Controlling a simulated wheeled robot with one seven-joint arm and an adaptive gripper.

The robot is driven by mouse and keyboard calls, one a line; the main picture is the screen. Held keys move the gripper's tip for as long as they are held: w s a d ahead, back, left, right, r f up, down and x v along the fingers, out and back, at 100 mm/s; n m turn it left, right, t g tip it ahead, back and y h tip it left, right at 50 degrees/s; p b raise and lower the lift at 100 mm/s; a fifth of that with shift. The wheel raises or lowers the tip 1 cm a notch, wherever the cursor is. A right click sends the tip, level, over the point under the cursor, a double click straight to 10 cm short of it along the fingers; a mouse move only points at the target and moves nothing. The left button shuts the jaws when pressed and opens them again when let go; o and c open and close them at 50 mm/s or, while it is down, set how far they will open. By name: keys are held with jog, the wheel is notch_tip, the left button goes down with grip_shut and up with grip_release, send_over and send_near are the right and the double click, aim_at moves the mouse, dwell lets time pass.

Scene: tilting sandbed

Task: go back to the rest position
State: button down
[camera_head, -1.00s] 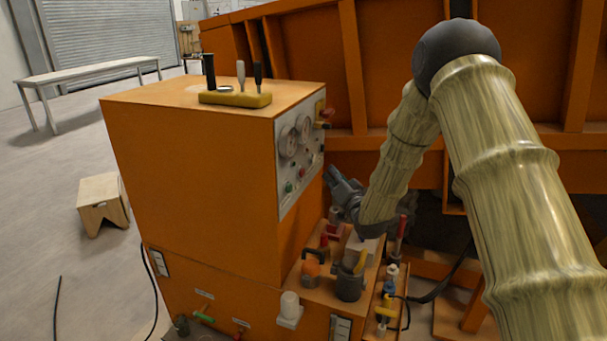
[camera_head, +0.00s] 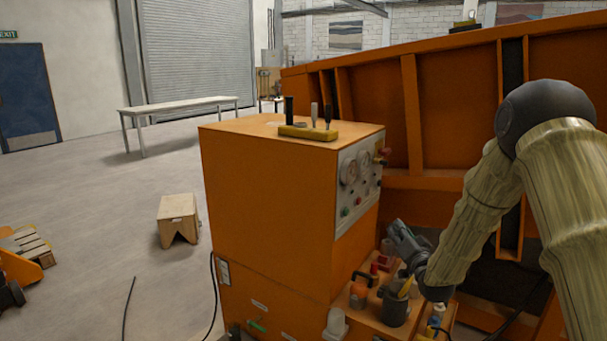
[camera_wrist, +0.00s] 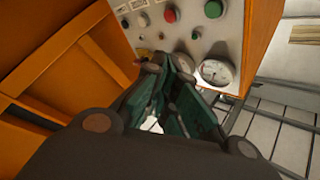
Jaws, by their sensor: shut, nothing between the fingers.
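My gripper (camera_head: 405,240) is beside the gauge panel of the orange control cabinet (camera_head: 270,190), above the cabinet's low shelf. In the wrist view its dark green fingers (camera_wrist: 165,75) are shut with nothing seen between them. Their tips point toward the grey panel (camera_wrist: 185,35), with its gauges and red and green buttons. I cannot tell how close the tips are to the panel. My arm comes in from the right of the head view and bends down to the gripper.
The shelf (camera_head: 372,321) below my gripper holds a dark cup with tools (camera_head: 395,308), an orange item (camera_head: 358,294) and other small things. A tall orange sandbed wall (camera_head: 455,110) stands behind. Levers (camera_head: 308,131) stand on the cabinet top. Open floor with a wooden stool (camera_head: 178,217) lies left.

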jog(key=s+a+f+g+h, duration=0.15)
jog(key=s+f, duration=0.25)
jog(key=f, duration=0.5)
jog(key=s+a+f+g, duration=0.1)
jog(key=s+f+g, duration=0.25)
jog(key=f, duration=0.65)
jog(key=s+a+f+n+g, duration=0.15)
jog(key=s+f+g, duration=0.25)
jog(key=s+f, duration=1)
jog(key=s+f+n+g, duration=0.1)
jog(key=s+f+g, duration=0.2)
jog(key=s, duration=1)
jog(key=s+a+f+n+g+h, duration=0.1)
jog(key=s+f+g, duration=0.2)
jog(key=s, duration=1)
jog(key=s+a+f+n+g, duration=0.1)
jog(key=s+f+g, duration=0.3)
jog(key=s, duration=0.9)
jog(key=shift+h, duration=0.35)
